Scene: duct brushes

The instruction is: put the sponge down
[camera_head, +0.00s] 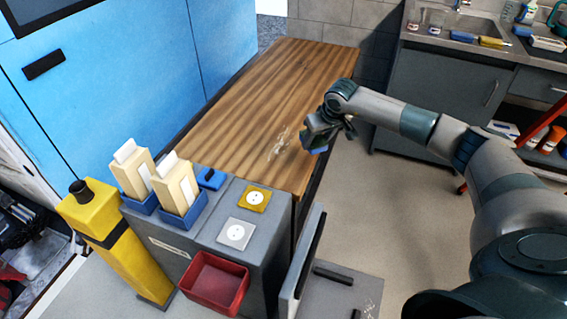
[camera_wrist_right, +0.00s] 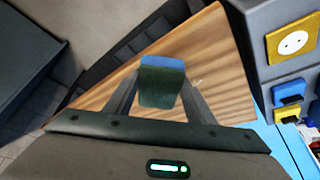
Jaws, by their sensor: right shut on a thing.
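The sponge (camera_wrist_right: 162,85) is a small block with a blue end and a dark green body in the right wrist view. My right gripper (camera_wrist_right: 160,95) is shut on it, with one finger on each side. In the head view only a blue bit of the sponge (camera_head: 320,150) shows below my right gripper (camera_head: 322,136). The gripper is at the right long edge of the wooden worktop (camera_head: 265,95), near its front end. Whether the sponge touches the wood cannot be told. A pale smear (camera_head: 279,143) lies on the worktop left of the gripper. My left gripper is not in view.
A grey cabinet (camera_head: 270,225) stands at the worktop's near end, with a yellow plate (camera_head: 253,198), a pale plate (camera_head: 236,233) and a red bin (camera_head: 215,283). Cream boxes (camera_head: 176,184) stand in blue holders. A sink counter (camera_head: 455,50) is back right. The worktop's far part is clear.

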